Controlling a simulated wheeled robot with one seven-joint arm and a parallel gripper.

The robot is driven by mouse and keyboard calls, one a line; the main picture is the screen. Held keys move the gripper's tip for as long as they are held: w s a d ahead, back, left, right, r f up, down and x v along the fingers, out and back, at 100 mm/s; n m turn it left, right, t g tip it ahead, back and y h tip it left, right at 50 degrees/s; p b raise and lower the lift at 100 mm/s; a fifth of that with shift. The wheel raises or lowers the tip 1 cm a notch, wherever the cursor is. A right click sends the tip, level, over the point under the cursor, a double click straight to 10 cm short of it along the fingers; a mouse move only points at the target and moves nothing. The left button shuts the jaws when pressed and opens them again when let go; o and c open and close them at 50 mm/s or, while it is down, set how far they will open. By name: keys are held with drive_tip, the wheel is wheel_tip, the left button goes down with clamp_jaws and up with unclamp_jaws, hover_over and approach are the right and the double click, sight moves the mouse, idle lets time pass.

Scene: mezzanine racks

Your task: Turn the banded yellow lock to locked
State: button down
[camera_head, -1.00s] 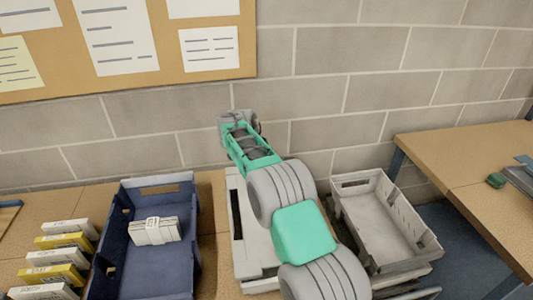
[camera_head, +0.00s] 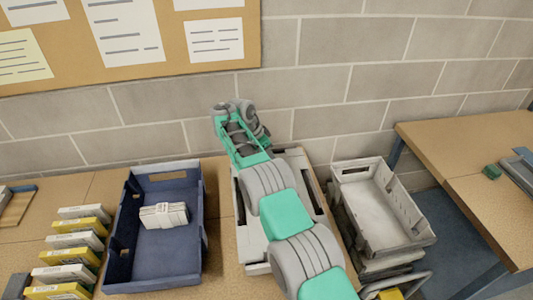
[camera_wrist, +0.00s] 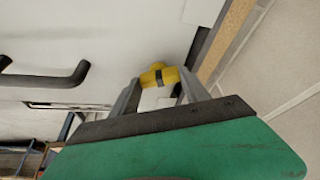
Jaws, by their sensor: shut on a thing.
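The yellow lock (camera_wrist: 152,78) with a dark band shows in the wrist view, on a pale panel (camera_wrist: 130,30). My gripper (camera_wrist: 163,86) has one finger on each side of it and is shut on it. The lock is partly covered by the fingers, and I cannot read its setting. In the head view my arm hides the lock and the fingertips; the arm reaches over a light grey unit (camera_head: 308,178) against the wall.
A dark bar handle (camera_wrist: 55,80) stands out from the panel in the wrist view. In the head view, a blue bin (camera_head: 125,225) with a white bundle (camera_head: 163,215) and several white and yellow boxes (camera_head: 75,240) are left. A grey crate (camera_head: 410,210) is right.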

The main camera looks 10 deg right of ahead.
idle(0.3)
drive_tip(key=c, duration=0.5)
unclamp_jaws()
drive_tip(key=shift+r, duration=0.1)
drive_tip(key=shift+s+a+r, duration=0.1)
drive_tip(key=shift+a+r, duration=0.1)
drive_tip(key=shift+r, duration=0.15)
drive_tip(key=s+a, duration=0.1)
drive_tip(key=a, duration=0.2)
drive_tip(key=s+a+b, duration=0.1)
drive_tip(key=a, duration=0.3)
drive_tip(key=s+a, duration=0.2)
drive_tip(key=a, duration=0.2)
drive_tip(key=shift+s+a+r+b, duration=0.1)
drive_tip(key=shift+a+b, duration=0.1)
drive_tip(key=shift+b, duration=0.1)
